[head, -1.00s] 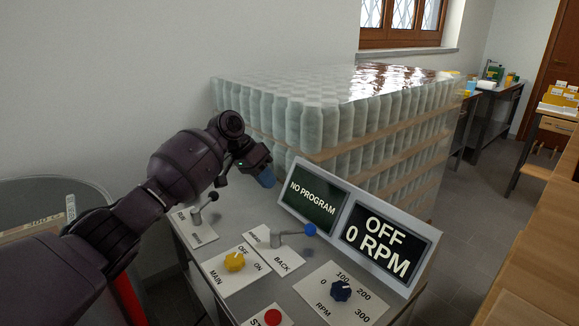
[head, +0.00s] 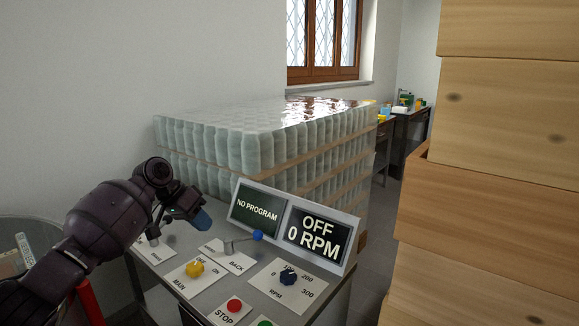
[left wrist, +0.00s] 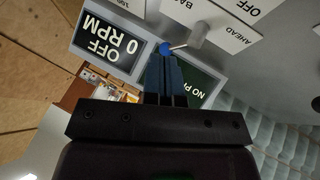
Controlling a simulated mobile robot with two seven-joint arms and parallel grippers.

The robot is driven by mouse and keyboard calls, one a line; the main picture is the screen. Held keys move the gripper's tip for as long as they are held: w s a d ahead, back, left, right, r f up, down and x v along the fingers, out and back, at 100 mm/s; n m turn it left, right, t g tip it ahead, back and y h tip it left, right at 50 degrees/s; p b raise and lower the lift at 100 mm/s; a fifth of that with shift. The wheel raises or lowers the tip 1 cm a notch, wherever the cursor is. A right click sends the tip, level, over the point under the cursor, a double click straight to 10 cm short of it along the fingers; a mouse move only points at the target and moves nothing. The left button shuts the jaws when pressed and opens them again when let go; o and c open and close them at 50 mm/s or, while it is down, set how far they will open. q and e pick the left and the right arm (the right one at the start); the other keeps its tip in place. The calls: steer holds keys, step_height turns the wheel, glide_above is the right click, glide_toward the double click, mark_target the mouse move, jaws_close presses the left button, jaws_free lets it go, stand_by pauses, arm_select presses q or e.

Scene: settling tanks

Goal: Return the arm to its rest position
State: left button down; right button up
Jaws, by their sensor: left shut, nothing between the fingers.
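My left arm comes in from the left in the head view. Its gripper (head: 203,221) hangs above the back left part of the control panel (head: 241,293), shut with nothing in it. In the left wrist view the blue fingers (left wrist: 164,80) are together, and the blue-knobbed lever (left wrist: 166,48) shows just past their tips; I cannot tell the gap. In the head view that lever's blue knob (head: 258,235) is to the right of the gripper. The display (head: 295,222) reads NO PROGRAM, OFF and 0 RPM. My right gripper is not in view.
The panel bears a yellow MAIN knob (head: 195,268), a dark RPM knob (head: 288,276) and a red STOP button (head: 234,305). Wrapped jars (head: 250,150) are stacked behind. Tall wooden boxes (head: 505,190) stand close on the right. Dark floor shows between.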

arm_select(q)
steer(key=w+d+r+t+y, duration=0.1)
steer(key=w+d+r+t, duration=0.2)
steer(key=w+r+t, duration=0.35)
steer(key=s+f+t, duration=0.2)
steer(key=s+f, duration=0.3)
steer(key=s+f+t, duration=0.2)
steer(key=s+f, duration=0.4)
steer(key=s+a+f+n+t+y, duration=0.1)
steer(key=s+f+t, duration=0.2)
steer(key=s+f, duration=0.2)
steer(key=shift+s+a+f, duration=0.1)
steer(key=shift+s+f, duration=0.05)
steer(key=shift+s, duration=0.25)
steer(key=s+a+f+n+g+y, duration=0.1)
steer(key=s+a+f, duration=0.1)
steer(key=s+f, duration=0.4)
steer(key=s+a+f+n+g+y, duration=0.1)
steer(key=s+f, duration=0.6)
steer(key=s, duration=0.9)
steer(key=s+a+f+n+g+y+p, duration=0.1)
steer(key=s+a+f+n+g+y, duration=0.1)
steer(key=s+a+f, duration=0.2)
steer(key=s+f, duration=0.3)
steer(key=s, duration=0.5)
steer(key=shift+a+y, duration=0.35)
steer(key=shift+y, duration=0.05)
steer(key=shift+s, duration=0.1)
